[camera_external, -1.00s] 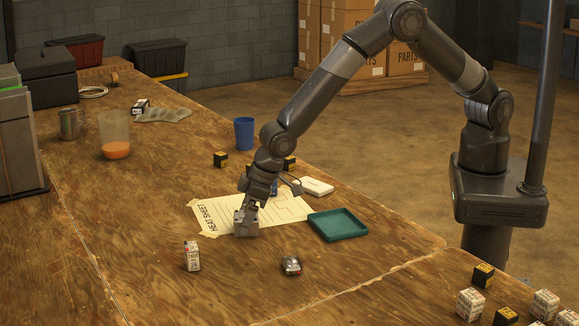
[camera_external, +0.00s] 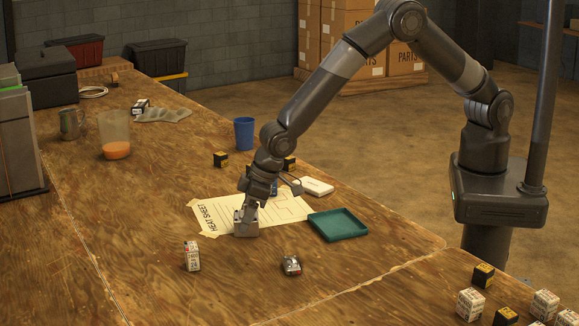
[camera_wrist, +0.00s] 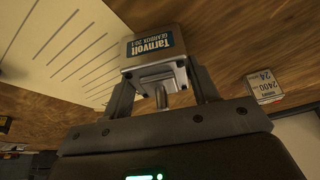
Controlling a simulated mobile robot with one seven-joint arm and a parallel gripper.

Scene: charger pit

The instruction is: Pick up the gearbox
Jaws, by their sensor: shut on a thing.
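The gearbox (camera_external: 246,222) is a small grey metal block at the lower left edge of the white heat sheet (camera_external: 215,212). In the wrist view the gearbox (camera_wrist: 157,62) shows a blue label reading "Tarnvolt GEARBOX 20:1" and a metal shaft pointing back toward my palm. My gripper (camera_external: 247,207) reaches down to it from above. In the wrist view the fingers of my gripper (camera_wrist: 162,88) stand on both sides of the block, shut on it. The gearbox appears at or very near the table top; any gap under it cannot be told.
A teal tray (camera_external: 338,225) lies right of my gripper. A blue cup (camera_external: 244,133), small black-yellow boxes (camera_external: 220,159) and a white case (camera_external: 317,187) lie behind. Bare wood surrounds the front items.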

